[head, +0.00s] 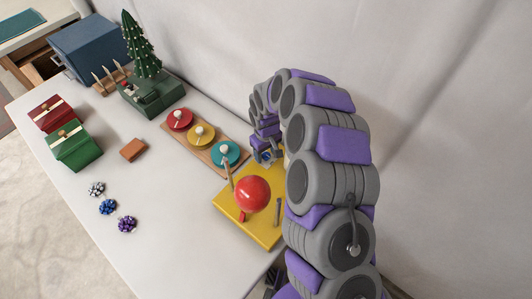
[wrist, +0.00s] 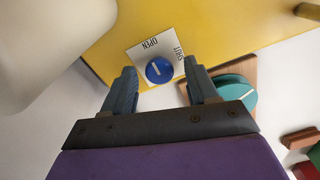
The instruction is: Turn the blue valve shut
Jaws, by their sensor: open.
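The blue valve (wrist: 159,70) is a round knob with a short white mark on its face. It sits on a white plate (wrist: 140,53) lettered OPEN and SHUT, on the yellow board (wrist: 220,30). The mark lies on the knob's left part, not toward SHUT at the right. My gripper (wrist: 159,65) is open, one finger on each side of the knob, with visible gaps in the wrist view. I cannot tell its height over the knob. In the head view my gripper (head: 266,155) is at the yellow board's (head: 262,225) far edge, and the valve is mostly hidden.
A red ball (head: 253,194) and upright pegs (head: 277,212) stand on the yellow board. A wooden board (head: 200,155) with red, yellow and teal discs lies beside it; the teal disc (wrist: 236,88) is close to my right finger.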

